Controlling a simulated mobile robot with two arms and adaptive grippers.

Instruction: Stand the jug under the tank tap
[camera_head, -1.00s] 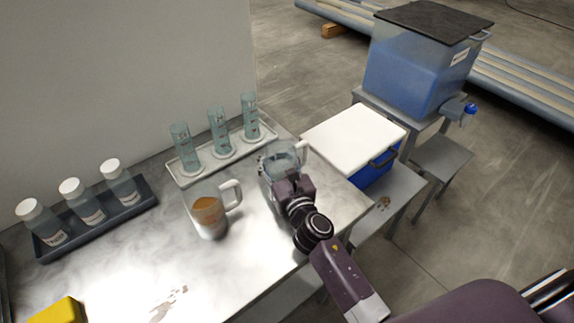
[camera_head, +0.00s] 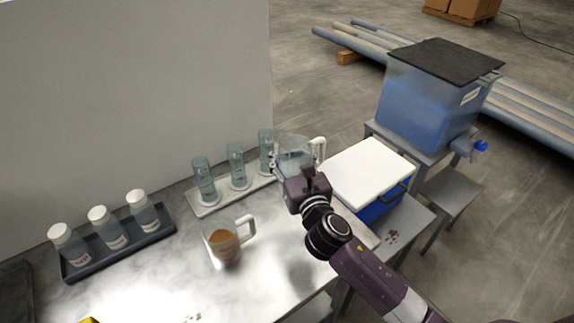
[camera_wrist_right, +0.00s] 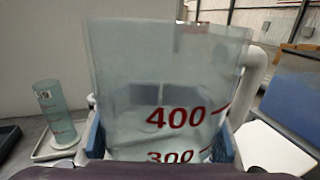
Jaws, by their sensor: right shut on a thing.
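My right gripper (camera_head: 299,181) is shut on a clear jug (camera_head: 295,151) with a white handle. The jug is upright and looks lifted above the right end of the bench. In the right wrist view the jug (camera_wrist_right: 165,80) fills the middle, with red 400 and 300 marks, between the blue finger pads. The tank (camera_head: 428,108), holding blue liquid under a dark lid, stands on a grey stand at the right. Its blue tap (camera_head: 478,146) sticks out at the lower right, above a low grey stool (camera_head: 450,190). My left gripper is not in view.
A second jug (camera_head: 224,248) with brown liquid stands on the bench. A white tray (camera_head: 208,209) holds several glass cylinders; a dark tray (camera_head: 80,270) holds capped bottles.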

